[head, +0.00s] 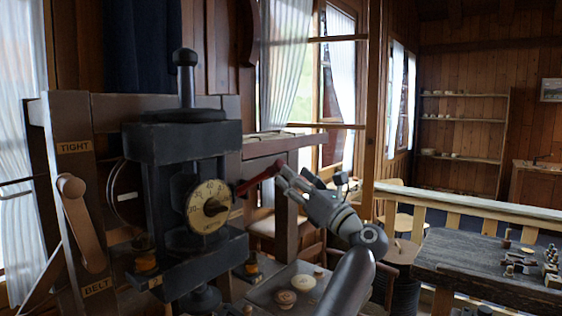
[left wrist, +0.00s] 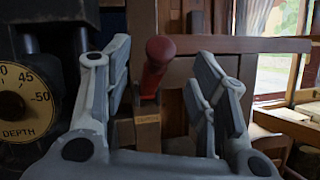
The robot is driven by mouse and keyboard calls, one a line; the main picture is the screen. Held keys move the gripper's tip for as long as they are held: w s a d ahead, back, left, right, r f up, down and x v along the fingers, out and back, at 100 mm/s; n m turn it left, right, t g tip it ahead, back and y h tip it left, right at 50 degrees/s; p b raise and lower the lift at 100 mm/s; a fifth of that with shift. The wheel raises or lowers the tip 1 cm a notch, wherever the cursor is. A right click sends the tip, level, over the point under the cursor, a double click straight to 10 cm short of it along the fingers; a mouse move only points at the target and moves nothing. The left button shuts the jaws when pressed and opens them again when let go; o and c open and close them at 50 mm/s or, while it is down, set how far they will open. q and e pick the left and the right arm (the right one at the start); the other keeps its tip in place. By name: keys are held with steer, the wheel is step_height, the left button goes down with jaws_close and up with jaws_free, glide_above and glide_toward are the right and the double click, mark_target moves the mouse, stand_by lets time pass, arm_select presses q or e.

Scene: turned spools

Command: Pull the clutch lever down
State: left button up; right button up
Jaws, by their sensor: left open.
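A lever with a red handle (head: 262,175), likely the clutch lever, sticks out from the machine to the right of the dial, pointing slightly up to the right. Its plate cannot be read. My left gripper (head: 284,178) is at the handle's outer end. In the left wrist view the red knob (left wrist: 160,50) lies between the spread fingers of the gripper (left wrist: 158,75), with room on both sides. The fingers are open; contact with the knob does not show. My right gripper is not in view.
A depth dial (head: 209,206) sits on the dark press left of the lever. A wooden belt lever (head: 78,215), marked TIGHT and BELT, is at the far left. Small round pieces (head: 303,282) lie below my arm. A workbench (head: 470,260) with tools stands at right.

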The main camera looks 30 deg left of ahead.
mark_target(280, 166)
arm_select(q)
steer(key=p+x, duration=0.2)
steer(key=x, duration=0.5)
steer(key=shift+f, duration=0.1)
jaws_close()
